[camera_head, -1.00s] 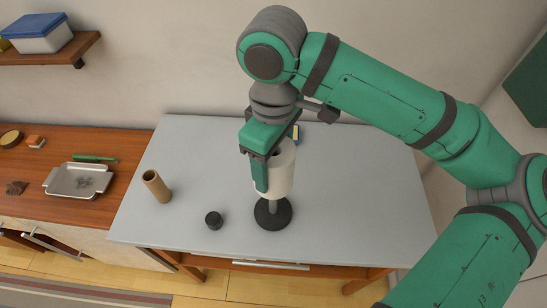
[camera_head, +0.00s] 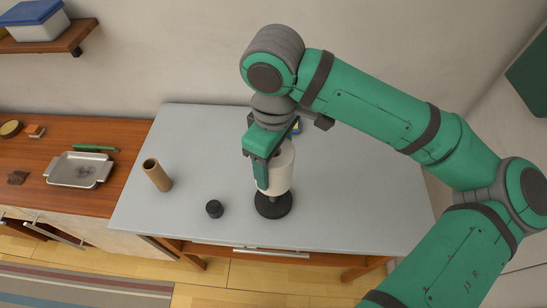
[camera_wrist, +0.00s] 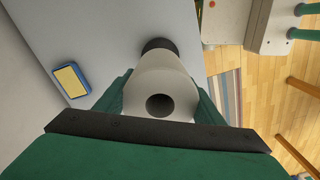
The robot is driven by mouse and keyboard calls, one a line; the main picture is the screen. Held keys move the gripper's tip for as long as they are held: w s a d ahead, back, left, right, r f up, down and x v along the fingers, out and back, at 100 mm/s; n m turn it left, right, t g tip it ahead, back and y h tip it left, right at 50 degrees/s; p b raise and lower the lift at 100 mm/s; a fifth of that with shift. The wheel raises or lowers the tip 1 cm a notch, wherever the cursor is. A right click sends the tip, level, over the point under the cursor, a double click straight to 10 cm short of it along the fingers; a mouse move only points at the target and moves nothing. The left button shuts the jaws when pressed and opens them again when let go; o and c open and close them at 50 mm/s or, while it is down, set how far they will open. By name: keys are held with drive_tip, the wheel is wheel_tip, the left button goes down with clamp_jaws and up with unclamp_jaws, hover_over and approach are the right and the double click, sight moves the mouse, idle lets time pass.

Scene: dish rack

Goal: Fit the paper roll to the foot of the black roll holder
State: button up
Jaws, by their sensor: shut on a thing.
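The white paper roll (camera_head: 281,171) is upright around the post of the black roll holder (camera_head: 273,205) on the grey table. A short bit of post shows between the roll's lower end and the round black foot, so the roll is above the foot. My gripper (camera_head: 268,172) is shut on the roll from above. In the wrist view the roll (camera_wrist: 160,97) sits between both green fingers, its dark core hole facing the camera. Part of the holder's black foot (camera_wrist: 158,44) shows beyond it. The post's top is not visible.
A brown cardboard tube (camera_head: 157,175) and a small black cap (camera_head: 214,209) stand left of the holder. A blue and yellow sponge (camera_wrist: 69,80) lies behind. A metal tray (camera_head: 79,170) is on the wooden counter. The table's right side is clear.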

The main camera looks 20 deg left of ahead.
drive_tip(key=shift+f, duration=4.9)
drive_tip(key=shift+f, duration=0.2)
drive_tip(key=o, duration=1.2)
wheel_tip(320, 180, up, 11)
drive_tip(key=shift+f, duration=0.2)
drive_tip(key=shift+s+r, duration=0.1)
drive_tip(key=shift+a, duration=0.1)
